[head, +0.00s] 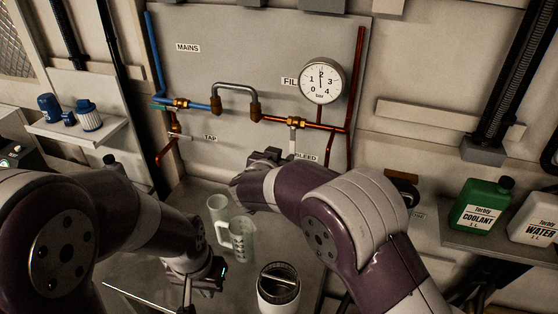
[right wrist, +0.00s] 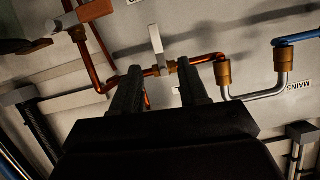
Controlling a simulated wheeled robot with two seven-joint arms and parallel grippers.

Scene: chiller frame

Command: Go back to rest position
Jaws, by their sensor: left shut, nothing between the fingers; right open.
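My right gripper (head: 268,155) is in front of the wall panel, just left of the BLEED label. In the right wrist view its two dark fingers (right wrist: 160,78) stand apart with nothing held. The pale bleed valve lever (right wrist: 157,45) shows beyond and between the fingertips; I cannot tell whether they touch it. That valve (head: 293,124) sits on the copper pipe in the head view. My left gripper (head: 210,277) is shut and empty, low over the bench, below the clear measuring jug (head: 242,240).
A second clear cup (head: 218,208) stands behind the jug. A white canister (head: 279,290) stands in front. The pressure gauge (head: 321,81) is on the panel. A green coolant bottle (head: 481,205) and white water bottle (head: 535,217) stand on the right shelf; blue filters (head: 88,115) on the left shelf.

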